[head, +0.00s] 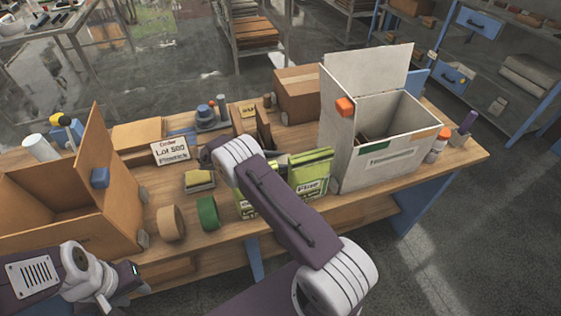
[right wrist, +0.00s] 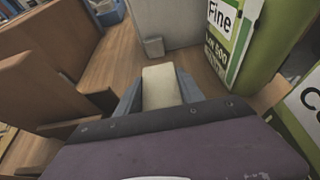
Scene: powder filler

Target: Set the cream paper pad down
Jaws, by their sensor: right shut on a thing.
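The cream paper pad (right wrist: 161,87) is between the fingers of my right gripper (right wrist: 160,92) in the right wrist view. My right gripper is shut on it, over or on the wooden bench; I cannot tell whether the pad touches the wood. In the head view my right arm hides the pad and these fingers, near the green pouches (head: 312,172). One pouch marked "Fine" (right wrist: 232,42) stands close on the right in the wrist view. My left gripper (head: 122,284) is at the lower left, in front of the bench; its fingers are not clear.
The large white bin (head: 385,165) stands at the right of the bench (head: 440,168). Brown upright boards (right wrist: 112,48) are left of the pad.

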